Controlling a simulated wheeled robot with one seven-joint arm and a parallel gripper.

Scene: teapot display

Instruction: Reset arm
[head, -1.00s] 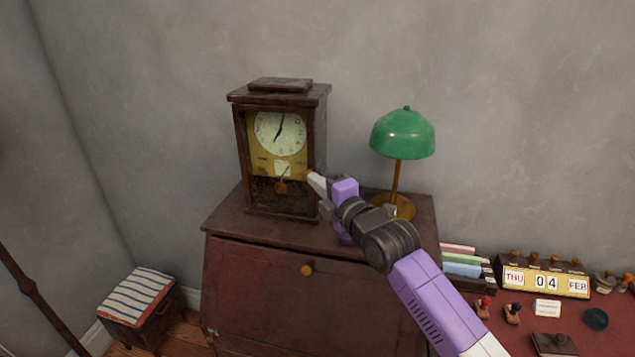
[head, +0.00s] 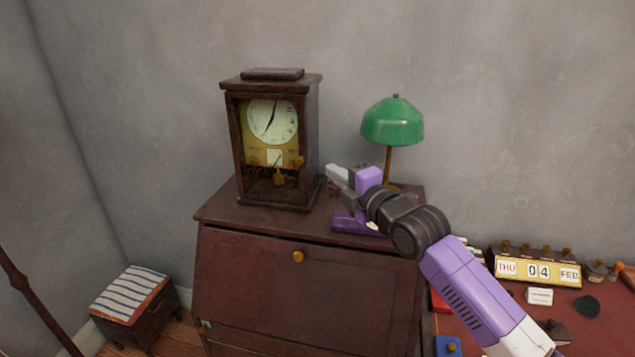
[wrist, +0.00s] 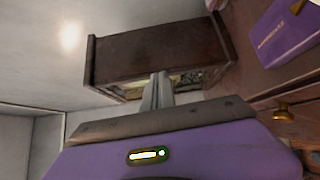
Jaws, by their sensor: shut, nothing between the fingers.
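My gripper (head: 334,173) is in front of the dark wooden cabinet's top, just right of the wooden clock (head: 272,140). Its fingers are together and empty. In the wrist view the shut fingertips (wrist: 158,92) point towards the clock (wrist: 150,58), which shows tilted there. A visible gap in the head view separates the fingers from the clock's right side. My arm reaches up from the lower right and hides part of the cabinet and the lamp's base.
A green lamp (head: 392,122) stands behind my gripper. A purple item (head: 352,224) lies on the cabinet (head: 300,290) below my wrist. A calendar (head: 537,266) stands on the red-topped desk (head: 510,345) at right. A striped stool (head: 130,293) is at lower left.

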